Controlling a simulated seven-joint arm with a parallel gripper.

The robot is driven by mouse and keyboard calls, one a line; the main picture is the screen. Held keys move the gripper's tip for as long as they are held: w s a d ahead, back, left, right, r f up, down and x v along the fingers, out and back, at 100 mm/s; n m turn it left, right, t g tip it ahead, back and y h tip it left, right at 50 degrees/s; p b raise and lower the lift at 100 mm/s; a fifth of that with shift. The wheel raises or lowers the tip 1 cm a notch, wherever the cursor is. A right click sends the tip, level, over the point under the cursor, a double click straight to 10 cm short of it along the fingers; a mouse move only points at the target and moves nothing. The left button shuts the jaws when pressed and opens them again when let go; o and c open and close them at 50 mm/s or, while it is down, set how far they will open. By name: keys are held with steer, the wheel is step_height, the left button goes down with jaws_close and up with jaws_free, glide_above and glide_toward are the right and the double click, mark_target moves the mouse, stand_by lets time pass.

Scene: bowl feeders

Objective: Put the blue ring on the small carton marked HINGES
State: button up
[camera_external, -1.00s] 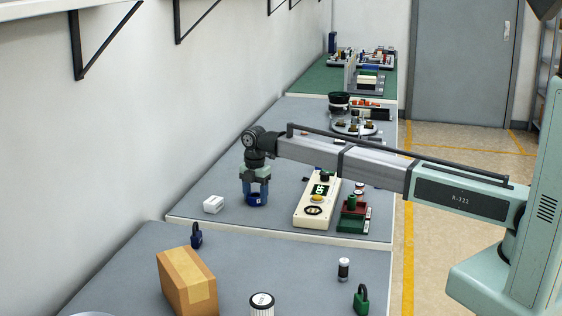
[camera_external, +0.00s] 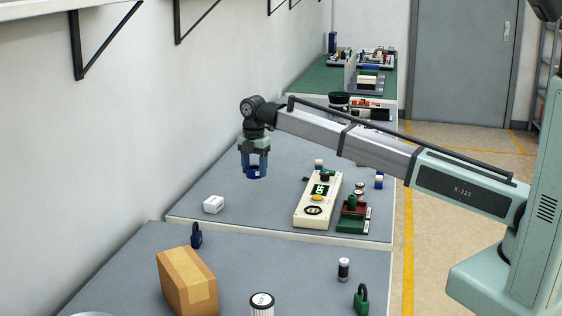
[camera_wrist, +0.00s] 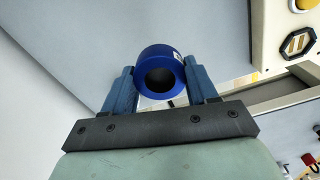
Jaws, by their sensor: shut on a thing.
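My gripper (camera_external: 256,163) is shut on the blue ring (camera_external: 256,174) and holds it in the air above the grey bench. In the wrist view the ring (camera_wrist: 157,57) sits between the two blue fingers, with its dark hole facing the camera and a small pale label at its upper right. A small white carton (camera_external: 213,204) lies on the bench, in the picture to the left of and below the ring. Its marking is too small to read. The ring and the carton are apart.
A cream control box (camera_external: 317,200) with a green display stands to the right on the same bench. Beside it are red and green trays (camera_external: 352,219). A brown cardboard box (camera_external: 187,281) and a dark blue padlock (camera_external: 196,237) stand on the nearer bench.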

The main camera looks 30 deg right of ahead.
steer(key=s+a+r+n, duration=0.1)
steer(key=s+a, duration=0.3)
steer(key=a, duration=0.3)
steer(key=s+a+r+n, duration=0.1)
steer(key=s+a, duration=0.4)
steer(key=a, duration=0.3)
step_height(320, 180, up, 13)
glide_above(184, 265)
steer(key=shift+n, duration=0.4)
steer(key=shift+f, duration=4.9)
steer(key=shift+f, duration=0.15)
steer(key=o, duration=1.1)
